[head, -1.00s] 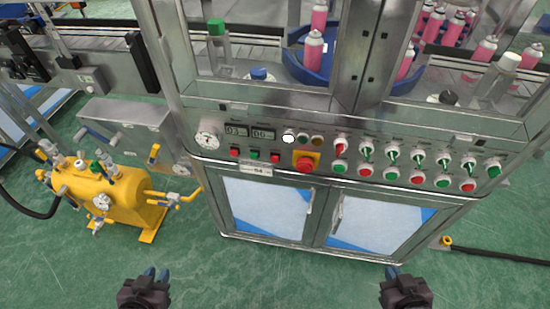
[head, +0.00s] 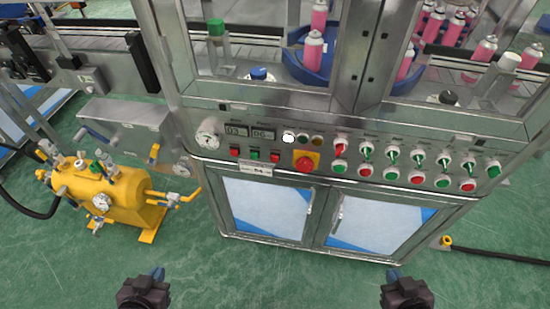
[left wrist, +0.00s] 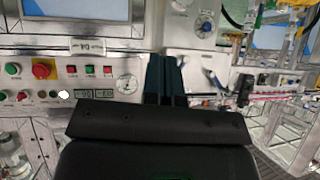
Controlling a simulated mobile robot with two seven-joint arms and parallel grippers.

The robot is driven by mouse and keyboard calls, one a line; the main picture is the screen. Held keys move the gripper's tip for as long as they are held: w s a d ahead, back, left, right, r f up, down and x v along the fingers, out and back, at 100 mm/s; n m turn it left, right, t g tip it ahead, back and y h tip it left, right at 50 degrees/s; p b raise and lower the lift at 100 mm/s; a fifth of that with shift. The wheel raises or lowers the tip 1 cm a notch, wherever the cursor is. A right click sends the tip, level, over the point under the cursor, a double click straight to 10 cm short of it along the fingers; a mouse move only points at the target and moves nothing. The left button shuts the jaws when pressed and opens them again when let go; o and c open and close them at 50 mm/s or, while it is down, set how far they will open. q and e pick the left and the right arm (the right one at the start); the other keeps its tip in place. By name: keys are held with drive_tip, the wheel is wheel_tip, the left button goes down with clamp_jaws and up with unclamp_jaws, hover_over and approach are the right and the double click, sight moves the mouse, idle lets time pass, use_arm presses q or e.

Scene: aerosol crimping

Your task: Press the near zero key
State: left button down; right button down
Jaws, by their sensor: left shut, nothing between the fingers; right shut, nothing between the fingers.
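The control panel (head: 225,170) on the machine front carries two small displays (head: 249,132), with a red key (head: 234,153), a green key (head: 254,155) and another red key (head: 275,157) beneath them. The key labels are too small to read, so I cannot tell which is the near zero key. The displays also show upside down in the left wrist view (left wrist: 94,94). My left gripper (head: 158,273) is shut and empty, low in the head view, well apart from the panel. My right gripper (head: 392,274) is shut and empty, low on the right.
A round gauge (head: 207,140) sits left of the displays. A red emergency button (head: 304,165) on yellow and several switches stand to the right. A yellow tank (head: 105,195) is on the floor at left. The green floor before the cabinet doors (head: 265,208) is clear.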

drive_tip(key=shift+w+a+r, duration=0.1)
drive_tip(key=shift+w+r, duration=0.05)
drive_tip(key=shift+w, duration=0.2)
drive_tip(key=shift+s, duration=0.1)
idle(0.4)
